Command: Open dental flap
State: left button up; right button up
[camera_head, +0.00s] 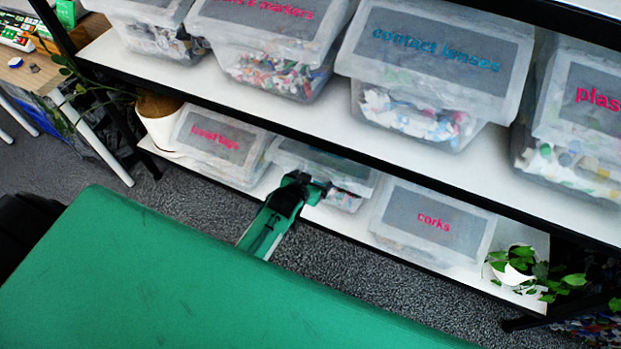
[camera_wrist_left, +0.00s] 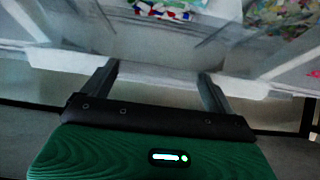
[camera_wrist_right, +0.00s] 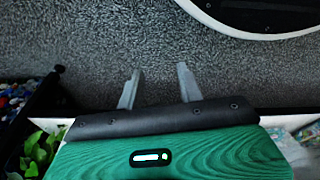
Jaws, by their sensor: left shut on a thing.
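A clear bin (camera_head: 343,199) stands on the lower shelf between two other bins. Its grey-panelled flap (camera_head: 325,163) slopes forward, and its label is not readable, partly behind the upper shelf and my gripper. My left gripper (camera_head: 318,187) is at the front of this flap. In the left wrist view its fingers (camera_wrist_left: 160,80) stand apart with the flap's translucent edge (camera_wrist_left: 160,50) at them, and it is shut on the flap. My right gripper (camera_wrist_right: 159,84) is open and empty above the grey carpet.
A corks bin (camera_head: 433,221) stands to the right and another labelled bin (camera_head: 215,145) to the left. The upper shelf (camera_head: 330,105) overhangs them. Potted plants (camera_head: 158,112) (camera_head: 520,267) stand at both ends. Bare carpet (camera_head: 350,260) lies in front.

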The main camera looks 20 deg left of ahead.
pick_arm(q)
jog(key=shift+w+r+g+p, duration=0.2)
jog(key=shift+r+g+p, duration=0.1)
jog(key=shift+r+p, duration=0.75)
jog(key=shift+w+r+g+p, duration=0.15)
jog(key=shift+r+g+p, duration=0.3)
jog(key=shift+p, duration=0.8)
pick_arm(e)
jog(key=s+d+f, duration=0.4)
jog(key=s+f, duration=0.5)
jog(key=f, duration=0.1)
pick_arm(q)
jog(key=shift+w+r+g+p, duration=0.25)
jog(key=shift+r+p, duration=0.4)
jog(key=shift+p, duration=0.4)
jog(key=shift+w+r+p, duration=0.3)
jog(key=shift+r+p, duration=0.25)
jog(key=shift+p, duration=0.2)
jog(key=shift+w+r+p, duration=0.25)
jog(key=shift+r+p, duration=0.25)
jog(key=shift+p, duration=0.25)
pick_arm(e)
jog(key=s, duration=0.7)
jog(key=shift+d+r+g, duration=0.25)
jog(key=shift+r+g, duration=0.1)
jog(key=shift+g, duration=0.05)
jog(key=shift+s, duration=0.2)
pick_arm(q)
jog(key=o, duration=1.1)
